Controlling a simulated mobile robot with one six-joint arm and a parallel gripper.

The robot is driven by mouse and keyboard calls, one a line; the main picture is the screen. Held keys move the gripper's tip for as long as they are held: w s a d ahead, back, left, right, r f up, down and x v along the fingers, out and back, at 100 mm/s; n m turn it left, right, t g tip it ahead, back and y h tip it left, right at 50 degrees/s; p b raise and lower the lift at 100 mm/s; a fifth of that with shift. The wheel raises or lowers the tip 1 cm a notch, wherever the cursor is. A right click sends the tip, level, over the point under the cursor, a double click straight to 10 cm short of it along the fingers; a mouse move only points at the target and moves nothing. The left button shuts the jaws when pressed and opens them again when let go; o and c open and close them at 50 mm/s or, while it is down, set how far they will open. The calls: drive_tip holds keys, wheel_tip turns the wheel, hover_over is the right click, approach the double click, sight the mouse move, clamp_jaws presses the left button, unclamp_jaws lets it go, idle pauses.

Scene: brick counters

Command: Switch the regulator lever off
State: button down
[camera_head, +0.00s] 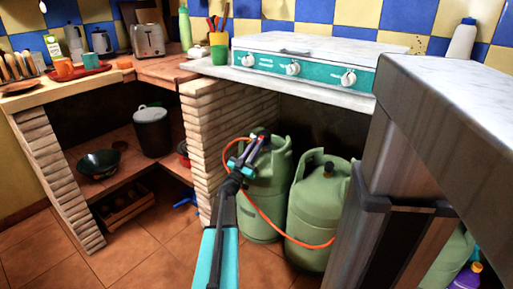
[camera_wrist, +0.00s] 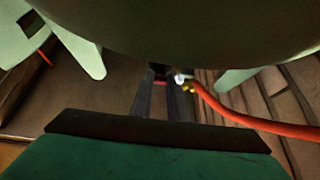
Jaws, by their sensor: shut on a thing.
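Two green gas bottles stand under the counter: the left bottle (camera_head: 262,205) and the right bottle (camera_head: 318,215). The regulator (camera_head: 262,134) is on top of the left bottle, with an orange hose (camera_head: 225,158) leaving it. My gripper (camera_head: 249,148) reaches in at the left bottle's collar, at the regulator. In the wrist view my gripper (camera_wrist: 165,92) has its fingers close together, with a small red part, seemingly the regulator lever (camera_wrist: 160,82), at the tips. A brass fitting (camera_wrist: 188,87) and the hose (camera_wrist: 250,121) are just right of them. The lever's position is mostly hidden.
A brick pillar (camera_head: 215,140) stands close left of the left bottle. The stove (camera_head: 305,65) and its marble counter (camera_head: 345,100) are above. A large counter block (camera_head: 445,120) is at the right. Shelves with a dark bin (camera_head: 152,132) are on the left.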

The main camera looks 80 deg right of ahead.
idle(0.3)
drive_tip(key=c, duration=1.7)
unclamp_jaws()
drive_tip(key=shift+w+a+f, duration=0.1)
drive_tip(key=shift+b+v, duration=0.35)
drive_tip(key=shift+v, duration=0.55)
drive_tip(key=shift+b+v, duration=1.15)
drive_tip(key=shift+v, duration=1.75)
drive_tip(key=shift+a+f, duration=0.1)
